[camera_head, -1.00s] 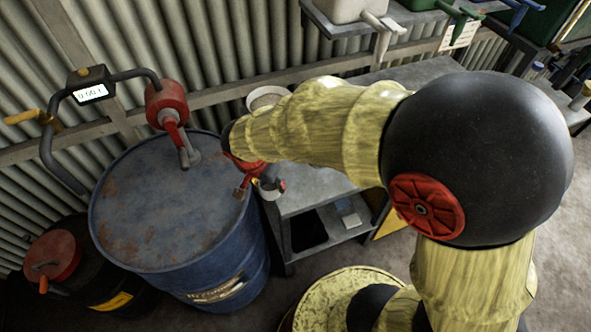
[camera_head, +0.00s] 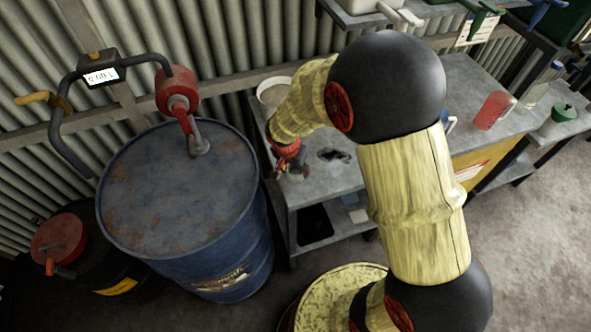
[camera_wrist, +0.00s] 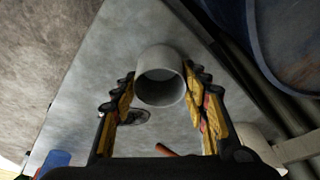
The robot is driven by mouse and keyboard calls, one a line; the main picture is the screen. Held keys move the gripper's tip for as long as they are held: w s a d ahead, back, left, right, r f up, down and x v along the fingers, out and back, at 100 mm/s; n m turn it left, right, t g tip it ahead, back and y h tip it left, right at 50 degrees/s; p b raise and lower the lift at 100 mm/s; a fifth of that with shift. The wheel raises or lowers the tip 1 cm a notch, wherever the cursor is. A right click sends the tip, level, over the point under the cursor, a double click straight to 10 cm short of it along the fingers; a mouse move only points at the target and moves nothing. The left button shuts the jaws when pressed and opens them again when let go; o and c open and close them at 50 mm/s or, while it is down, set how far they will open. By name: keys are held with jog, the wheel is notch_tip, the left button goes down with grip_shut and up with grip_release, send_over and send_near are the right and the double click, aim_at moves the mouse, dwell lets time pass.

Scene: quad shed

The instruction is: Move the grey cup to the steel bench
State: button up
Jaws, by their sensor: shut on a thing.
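The grey cup (camera_wrist: 161,80) shows in the wrist view between the two fingers of my gripper (camera_wrist: 160,95), its open mouth facing the camera. My gripper is shut on it. In the head view my gripper (camera_head: 288,163) is over the near left end of the steel bench (camera_head: 335,185), and the cup is small and mostly hidden there. In the wrist view the grey bench top (camera_wrist: 115,60) lies behind the cup. I cannot tell whether the cup's base touches the bench.
A rusty blue drum (camera_head: 175,195) with a red-and-grey pump stands close left of the bench. A pale round container (camera_head: 272,84) stands at the bench's back left. A small dark item (camera_head: 333,155) lies on the top. A red jug (camera_head: 493,110) stands farther right.

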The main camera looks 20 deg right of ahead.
jog(key=shift+f, duration=0.4)
jog(key=o, duration=1.2)
jog(key=shift+c, duration=0.2)
jog(key=shift+r, duration=0.1)
jog(key=s+r+n+t+p, duration=0.1)
jog(key=s+r, duration=0.3)
jog(key=r, duration=0.5)
jog(key=s+r+n+y, duration=0.15)
jog(key=s+r, duration=0.25)
jog(key=r, duration=0.4)
jog(key=s+r+n+t+h+p, duration=0.1)
jog(key=s+r+n, duration=0.15)
jog(key=r, duration=0.65)
jog(key=s+r+n+t+y, duration=0.1)
jog(key=s+r+n, duration=0.3)
jog(key=s, duration=0.7)
jog(key=shift+s+r+y, duration=0.3)
jog(key=shift+r+y, duration=0.05)
jog(key=shift+r, duration=0.35)
